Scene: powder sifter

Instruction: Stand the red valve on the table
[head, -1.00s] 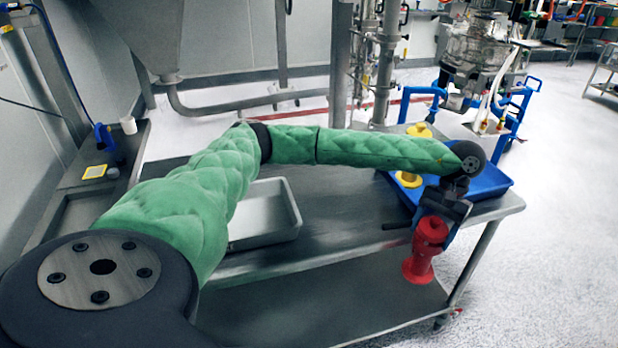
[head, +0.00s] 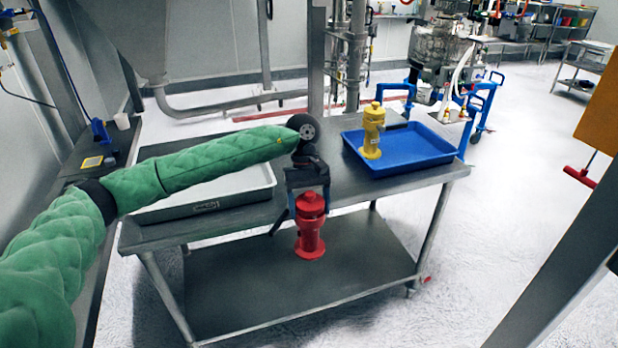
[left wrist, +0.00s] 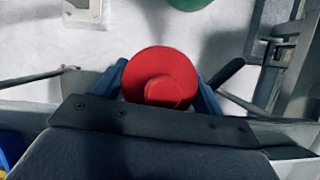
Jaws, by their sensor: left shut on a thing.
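The red valve (head: 311,240) is upright in my left gripper (head: 310,208), whose blue fingers close on its upper part. In the head view it hangs in front of the table's (head: 355,187) near edge, with the lower shelf behind it. Its base appears clear of any surface. In the left wrist view the round top of the red valve (left wrist: 160,77) sits between the blue fingers. My right gripper is not in view.
A blue tray (head: 430,150) with a yellow valve (head: 371,135) in it is at the table's right. A grey-white tray (head: 262,180) is at the left. Bare tabletop lies between them. A lower shelf (head: 235,300) is below.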

